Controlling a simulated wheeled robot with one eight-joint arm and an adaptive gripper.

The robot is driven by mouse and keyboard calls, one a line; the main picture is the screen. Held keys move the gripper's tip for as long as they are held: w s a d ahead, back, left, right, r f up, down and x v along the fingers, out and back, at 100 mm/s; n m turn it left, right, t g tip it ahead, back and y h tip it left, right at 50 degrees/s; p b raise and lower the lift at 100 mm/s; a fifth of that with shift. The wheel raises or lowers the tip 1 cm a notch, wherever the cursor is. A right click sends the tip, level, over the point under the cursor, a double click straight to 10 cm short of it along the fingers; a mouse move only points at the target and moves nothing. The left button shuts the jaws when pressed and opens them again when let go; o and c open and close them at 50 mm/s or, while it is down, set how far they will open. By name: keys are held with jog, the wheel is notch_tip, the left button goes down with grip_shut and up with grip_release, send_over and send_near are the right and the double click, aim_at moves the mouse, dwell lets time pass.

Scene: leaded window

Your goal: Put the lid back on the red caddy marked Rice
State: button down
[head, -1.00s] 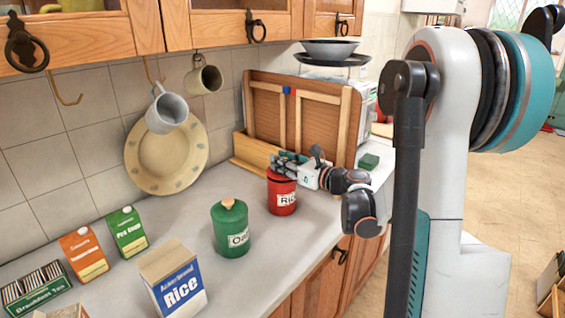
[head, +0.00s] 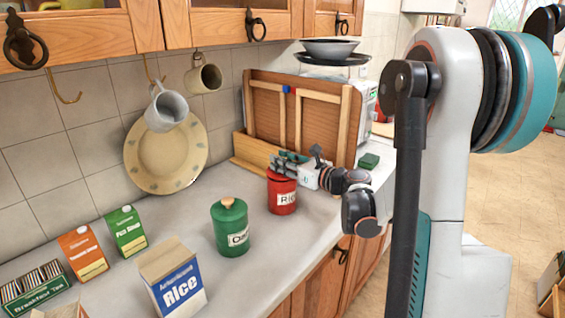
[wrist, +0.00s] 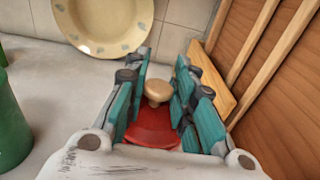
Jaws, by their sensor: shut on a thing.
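The red caddy (head: 282,197) with a white label, partly readable as "Ric", stands upright on the worktop in the head view. My gripper (head: 287,163) is right at its top, reaching in from the right. In the wrist view, the red lid (wrist: 152,128) with its pale wooden knob (wrist: 158,91) lies between the fingers of my gripper (wrist: 157,88). The gripper is shut on the lid at its knob. The lid is at the caddy's mouth; the fingers hide part of the rim, so I cannot tell whether it is fully seated.
A green caddy (head: 231,229) with its lid on stands to the left. A rice box (head: 176,279) and other cartons are nearer the front left. A wooden rack (head: 318,115) stands close behind my gripper. A plate (head: 165,155) leans on the tiles. The worktop between is clear.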

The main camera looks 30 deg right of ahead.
dwell(0.8)
jog(key=c, duration=1.3)
grip_release()
jog(key=o, duration=0.5)
jog(key=shift+r+p, duration=2.4)
jog(key=shift+r, duration=1.1)
